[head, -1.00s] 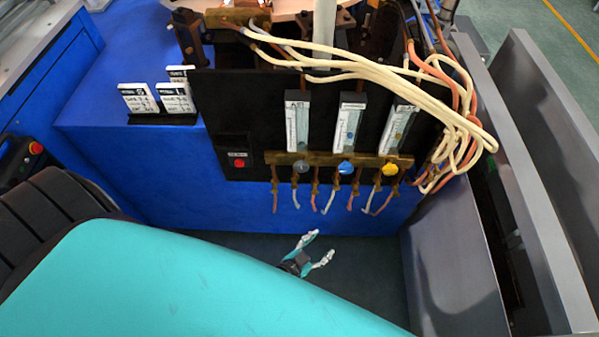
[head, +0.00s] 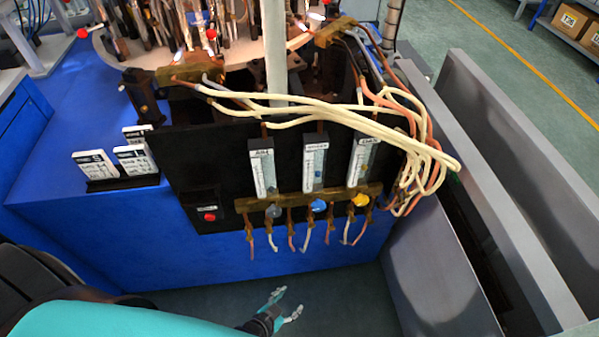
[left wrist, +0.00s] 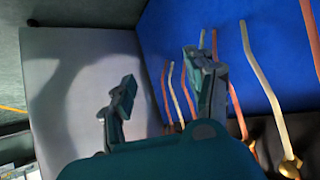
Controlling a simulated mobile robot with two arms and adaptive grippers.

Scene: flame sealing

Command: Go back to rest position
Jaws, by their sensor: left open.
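My left gripper (head: 283,303) is low in the head view, below the front of the blue machine (head: 330,250). Its two fingers are spread and nothing is between them. In the left wrist view, the open fingers (left wrist: 160,95) show against a grey panel and the blue machine side. Loose hose ends (left wrist: 190,90) hang close behind the right finger there; whether they touch it I cannot tell. My teal arm covers the lower left of the head view. My right gripper is not in view.
A black panel carries flow meters with grey, blue (head: 318,206) and yellow knobs and a red button (head: 209,216). Cream hoses (head: 330,112) loop at its right. Grey metal walls (head: 440,265) stand to the right. Small number signs (head: 97,168) stand at left. Dark floor lies around the gripper.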

